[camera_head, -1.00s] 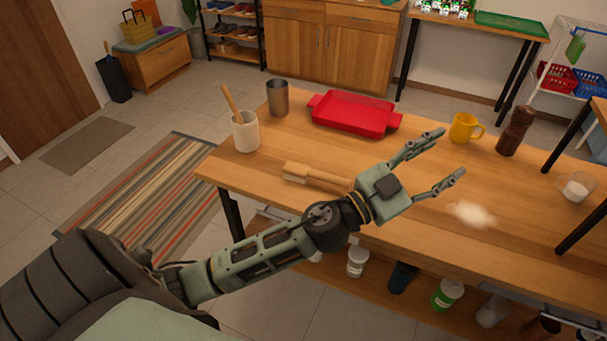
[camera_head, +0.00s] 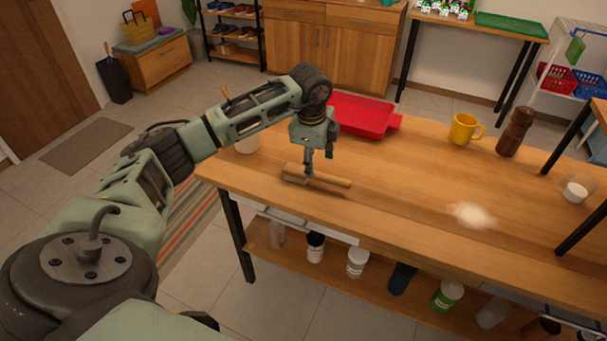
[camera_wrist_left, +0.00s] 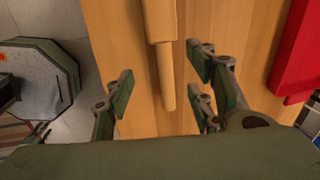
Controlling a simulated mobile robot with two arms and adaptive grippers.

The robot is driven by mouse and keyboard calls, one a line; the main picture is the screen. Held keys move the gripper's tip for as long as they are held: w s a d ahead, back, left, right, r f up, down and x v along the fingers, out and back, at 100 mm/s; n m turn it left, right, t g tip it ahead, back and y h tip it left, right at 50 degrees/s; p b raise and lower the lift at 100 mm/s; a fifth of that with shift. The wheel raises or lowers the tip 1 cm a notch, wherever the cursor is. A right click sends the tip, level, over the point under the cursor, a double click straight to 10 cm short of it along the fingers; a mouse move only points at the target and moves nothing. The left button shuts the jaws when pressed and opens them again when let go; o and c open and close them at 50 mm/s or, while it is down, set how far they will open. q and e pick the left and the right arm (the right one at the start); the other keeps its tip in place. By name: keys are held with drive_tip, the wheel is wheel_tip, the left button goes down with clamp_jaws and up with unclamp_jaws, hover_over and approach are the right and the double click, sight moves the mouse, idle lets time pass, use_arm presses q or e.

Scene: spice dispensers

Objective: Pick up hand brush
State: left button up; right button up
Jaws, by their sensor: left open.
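The hand brush (camera_head: 332,181) lies on the wooden table (camera_head: 400,190) near its left front edge, its handle pointing right in the head view. My left gripper (camera_head: 309,172) points down over the brush, with its fingers hiding part of it. In the left wrist view, the brush handle (camera_wrist_left: 166,75) shows between the spread fingers of the open left gripper (camera_wrist_left: 160,82), with one finger on the left and two on the right. I cannot tell whether the fingers touch the brush. My right gripper is not in view.
A red tray (camera_head: 372,120) stands behind the gripper. A white crock (camera_head: 248,143) is partly hidden by my left arm. A yellow mug (camera_head: 463,129), a brown mill (camera_head: 516,132) and a white powder pile (camera_head: 471,214) are to the right. The table's middle is mostly clear.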

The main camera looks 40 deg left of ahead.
sight(318, 176)
use_arm(q)
drive_tip(key=f, duration=0.2)
drive_tip(key=w+f+p, duration=0.1)
drive_tip(key=f, duration=0.4)
drive_tip(key=shift+w+f, duration=0.1)
drive_tip(key=shift+w, duration=0.25)
drive_tip(key=shift+c, duration=0.4)
clamp_jaws()
drive_tip(key=shift+r, duration=0.7)
wheel_tip(318, 176, up, 3)
drive_tip(key=shift+f+b, duration=0.15)
drive_tip(key=shift+b, duration=0.15)
drive_tip(key=w+d+r+b, duration=0.2)
drive_tip(key=w+d+r, duration=0.3)
drive_tip(key=d, duration=0.5)
wheel_tip(318, 176, up, 2)
drive_tip(key=shift+d+r, duration=0.1)
drive_tip(key=shift+d, duration=0.2)
